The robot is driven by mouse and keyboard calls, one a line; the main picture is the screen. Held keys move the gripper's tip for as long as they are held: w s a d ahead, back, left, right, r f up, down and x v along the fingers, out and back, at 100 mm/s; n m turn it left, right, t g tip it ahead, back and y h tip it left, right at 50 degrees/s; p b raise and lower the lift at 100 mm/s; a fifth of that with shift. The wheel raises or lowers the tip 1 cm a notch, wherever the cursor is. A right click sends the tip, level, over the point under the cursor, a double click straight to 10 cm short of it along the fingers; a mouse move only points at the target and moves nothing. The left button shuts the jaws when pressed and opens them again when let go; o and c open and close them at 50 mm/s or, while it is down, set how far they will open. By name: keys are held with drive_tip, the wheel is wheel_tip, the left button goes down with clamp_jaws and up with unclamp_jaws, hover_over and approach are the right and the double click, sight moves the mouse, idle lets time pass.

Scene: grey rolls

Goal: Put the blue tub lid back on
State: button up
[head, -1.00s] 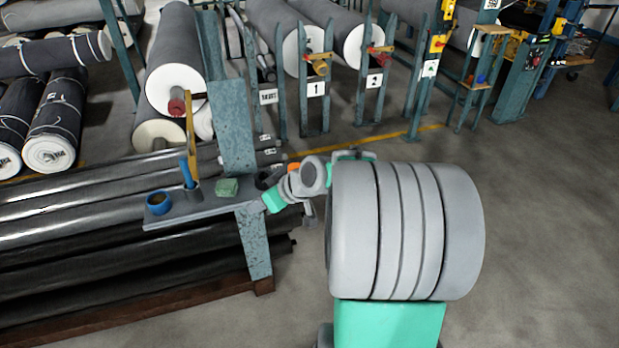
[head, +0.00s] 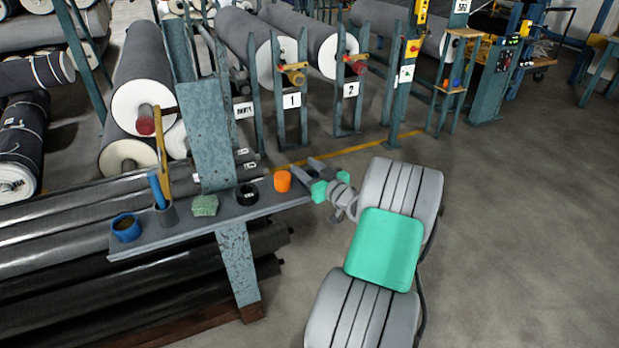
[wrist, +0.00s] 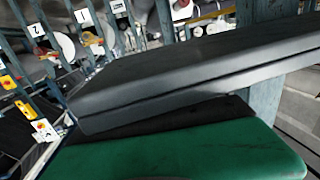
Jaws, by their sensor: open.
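The blue tub (head: 126,228) stands upright at the left end of the narrow grey shelf (head: 270,204). Its top looks open, with a dark inside. I cannot make out a separate blue lid in either view. In the wrist view a dark grey bar and a green part, which look like my own gripper, fill much of the picture and hide what lies behind.
From left to right, the shelf also bears a grey holder (head: 166,217) with a blue item and an upright brown stick, a green block (head: 204,205) and a black ring (head: 247,194). A speckled upright plate (head: 207,135) stands behind. Long dark rolls (head: 60,265) lie below.

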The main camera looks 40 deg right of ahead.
drive_tip(key=shift+w, duration=0.4)
clamp_jaws()
